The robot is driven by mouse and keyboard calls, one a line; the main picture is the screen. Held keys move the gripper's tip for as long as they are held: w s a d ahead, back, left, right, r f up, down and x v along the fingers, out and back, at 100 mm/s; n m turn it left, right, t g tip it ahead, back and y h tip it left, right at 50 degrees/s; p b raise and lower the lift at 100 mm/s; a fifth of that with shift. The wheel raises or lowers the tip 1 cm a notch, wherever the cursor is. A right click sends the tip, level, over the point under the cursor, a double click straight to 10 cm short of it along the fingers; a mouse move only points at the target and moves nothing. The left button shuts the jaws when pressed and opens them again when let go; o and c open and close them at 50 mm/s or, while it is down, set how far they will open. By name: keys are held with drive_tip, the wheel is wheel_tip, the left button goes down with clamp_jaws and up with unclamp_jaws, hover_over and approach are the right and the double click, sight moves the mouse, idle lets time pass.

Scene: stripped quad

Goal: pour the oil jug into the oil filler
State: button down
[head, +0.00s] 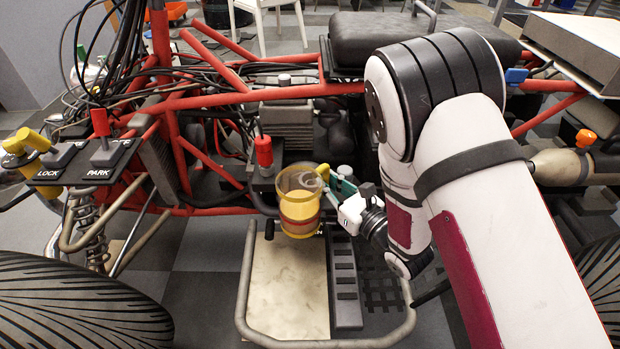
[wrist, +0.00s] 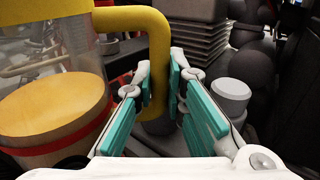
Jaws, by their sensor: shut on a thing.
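The oil jug (head: 299,222) is a clear, yellow-rimmed vessel with amber oil and a red band. It looks close to upright in front of the engine. My gripper (head: 330,184) comes from the right and is shut on the jug's yellow handle. In the wrist view the jug (wrist: 50,115) fills the left side, and its handle (wrist: 157,75) passes between the teal finger pads of my gripper (wrist: 160,90). A grey round cap (wrist: 230,92) stands right of the fingers; I cannot tell whether it is the oil filler. No oil stream is visible.
The finned engine (head: 286,118) and red frame tubes (head: 225,98) lie behind the jug. A red-topped lever (head: 264,152) stands close at its left. Below are a tan footboard (head: 288,290) and a bent tube rail (head: 243,290). A black seat (head: 400,38) is behind my arm.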

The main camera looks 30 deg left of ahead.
drive_tip(key=shift+r, duration=0.2)
drive_tip(key=shift+w+a+r+m+g+h, duration=0.1)
drive_tip(key=shift+w+r+m+g+h, duration=0.2)
drive_tip(key=shift+r+m+h, duration=0.35)
drive_tip(key=m+g+h, duration=0.1)
drive_tip(key=m+g, duration=0.1)
drive_tip(key=m+h, duration=0.1)
drive_tip(key=shift+w+a+f+m+g+h, duration=0.15)
drive_tip(key=shift+w+f+m+g+h, duration=0.2)
drive_tip(key=shift+w+f+g, duration=0.05)
drive_tip(key=shift+s+f+m+g+p, duration=0.15)
drive_tip(key=shift+f+m+g+p, duration=0.2)
drive_tip(key=shift+p, duration=0.3)
idle(0.5)
drive_tip(key=shift+s+d+f+m+g+h+p, duration=0.25)
drive_tip(key=shift+s+f+m+g+h+p, duration=0.25)
drive_tip(key=shift+p, duration=1.75)
drive_tip(key=shift+s+d+r+m+g+h+p, duration=0.15)
drive_tip(key=shift+s+g+p, duration=0.2)
drive_tip(key=shift+p, duration=0.95)
drive_tip(key=shift+s+r+m+g+h+p, duration=0.15)
drive_tip(key=shift+g+p, duration=0.25)
drive_tip(key=shift+p, duration=0.85)
idle(0.5)
